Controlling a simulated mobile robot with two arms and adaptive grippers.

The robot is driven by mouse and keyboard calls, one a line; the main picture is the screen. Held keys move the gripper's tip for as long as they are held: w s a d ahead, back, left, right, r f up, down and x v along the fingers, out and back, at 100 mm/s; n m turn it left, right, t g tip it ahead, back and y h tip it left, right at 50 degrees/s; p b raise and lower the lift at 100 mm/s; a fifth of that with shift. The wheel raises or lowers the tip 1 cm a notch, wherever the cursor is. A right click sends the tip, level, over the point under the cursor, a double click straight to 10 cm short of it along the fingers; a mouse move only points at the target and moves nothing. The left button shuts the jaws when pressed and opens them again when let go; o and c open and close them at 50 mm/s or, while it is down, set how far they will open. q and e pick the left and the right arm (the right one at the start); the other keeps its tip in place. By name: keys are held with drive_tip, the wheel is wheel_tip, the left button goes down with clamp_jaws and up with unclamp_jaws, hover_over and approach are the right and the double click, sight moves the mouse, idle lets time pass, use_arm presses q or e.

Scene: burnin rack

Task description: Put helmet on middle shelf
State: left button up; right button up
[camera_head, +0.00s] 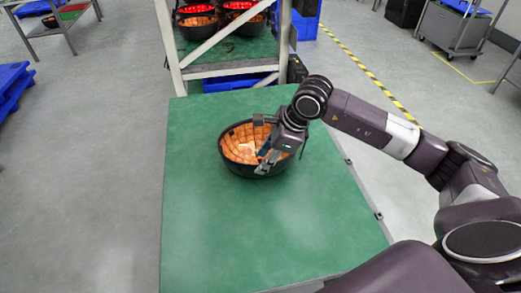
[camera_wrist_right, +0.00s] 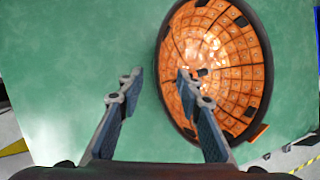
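The helmet (camera_head: 226,158) lies upside down like a bowl on the green table, with a black shell and an orange padded inside. In the right wrist view the helmet (camera_wrist_right: 235,65) fills the right half. My right gripper (camera_head: 264,158) is at the helmet's right, near side in the head view. In the wrist view the right gripper (camera_wrist_right: 157,80) is open, one finger over the inside and the other outside the rim. Contact cannot be told. The rack's green shelf (camera_head: 232,52) is behind the table; which level it is cannot be told. My left gripper is out of view.
The green table (camera_head: 215,235) is otherwise clear. The rack's pale frame (camera_head: 168,45) rises at its far edge. Several red-and-orange-lined helmets (camera_head: 197,22) stand on the rack. A blue bin (camera_head: 230,84) sits low in it. A grey cart (camera_head: 450,28) stands far right.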

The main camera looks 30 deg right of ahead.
sight(255, 177)
drive_tip(key=p+x, duration=0.2)
drive_tip(key=x, duration=0.4)
drive_tip(key=shift+a+f+p, duration=0.1)
drive_tip(key=shift+f+p, duration=0.1)
drive_tip(key=shift+p, duration=0.1)
drive_tip(key=shift+w+f, duration=0.1)
drive_tip(key=shift+f, duration=0.35)
clamp_jaws()
drive_tip(key=shift+r, duration=0.1)
